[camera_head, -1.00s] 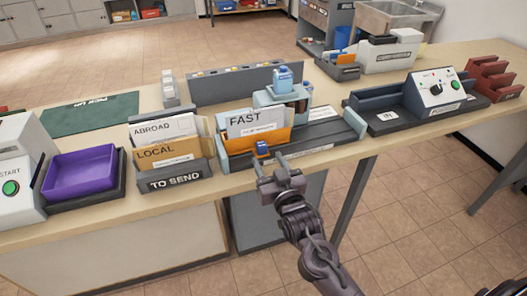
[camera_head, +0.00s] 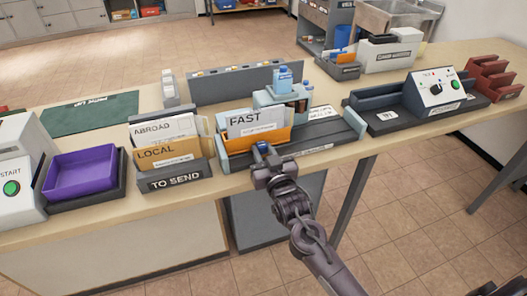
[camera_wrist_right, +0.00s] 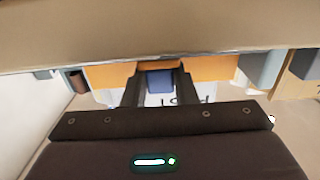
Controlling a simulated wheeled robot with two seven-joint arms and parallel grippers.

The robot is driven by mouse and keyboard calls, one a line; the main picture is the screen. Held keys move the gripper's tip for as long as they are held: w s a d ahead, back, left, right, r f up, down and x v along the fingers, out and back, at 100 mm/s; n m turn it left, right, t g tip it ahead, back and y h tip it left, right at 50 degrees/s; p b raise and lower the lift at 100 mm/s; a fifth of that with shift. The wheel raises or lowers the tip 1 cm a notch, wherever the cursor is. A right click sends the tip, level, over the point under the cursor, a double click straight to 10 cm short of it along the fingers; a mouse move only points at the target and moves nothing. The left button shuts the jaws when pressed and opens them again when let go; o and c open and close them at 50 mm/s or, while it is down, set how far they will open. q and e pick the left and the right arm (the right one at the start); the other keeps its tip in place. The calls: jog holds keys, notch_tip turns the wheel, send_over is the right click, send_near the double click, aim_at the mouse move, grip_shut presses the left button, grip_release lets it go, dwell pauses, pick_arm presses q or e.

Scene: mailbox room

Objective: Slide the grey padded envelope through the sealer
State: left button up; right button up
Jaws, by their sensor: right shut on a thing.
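A pale grey envelope marked FAST (camera_head: 252,122) stands upright in an orange holder (camera_head: 275,137) at the left part of a dark track (camera_head: 325,137). A light-blue machine (camera_head: 272,98), which looks like the sealer, stands just behind it. My right gripper (camera_head: 263,152) is at the holder's front, shut on a small blue knob (camera_head: 261,146). In the right wrist view the knob (camera_wrist_right: 160,80) sits between the two fingers, with the orange holder (camera_wrist_right: 108,74) and part of the envelope's lettering (camera_wrist_right: 190,100) beyond. My left gripper is out of view.
A TO SEND rack (camera_head: 175,180) with envelopes and a purple tray (camera_head: 80,172) stand to the left. A machine with a dial (camera_head: 437,90) and a dark track stands to the right. The right part of the dark track is clear.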

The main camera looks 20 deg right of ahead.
aim_at(334, 142)
jog(key=shift+d, duration=0.1)
grip_shut()
jog(key=d, duration=0.6)
jog(key=d+p, duration=0.1)
jog(key=d, duration=0.6)
jog(key=d+p, duration=0.1)
jog(key=d, duration=0.5)
jog(key=shift+w+d+r, duration=0.1)
jog(key=shift+w+d, duration=0.15)
jog(key=shift+w, duration=0.1)
jog(key=shift+d, duration=1.1)
jog(key=o, duration=0.7)
grip_release()
jog(key=o, duration=0.3)
jog(key=shift+d, duration=0.1)
jog(key=shift+s, duration=0.1)
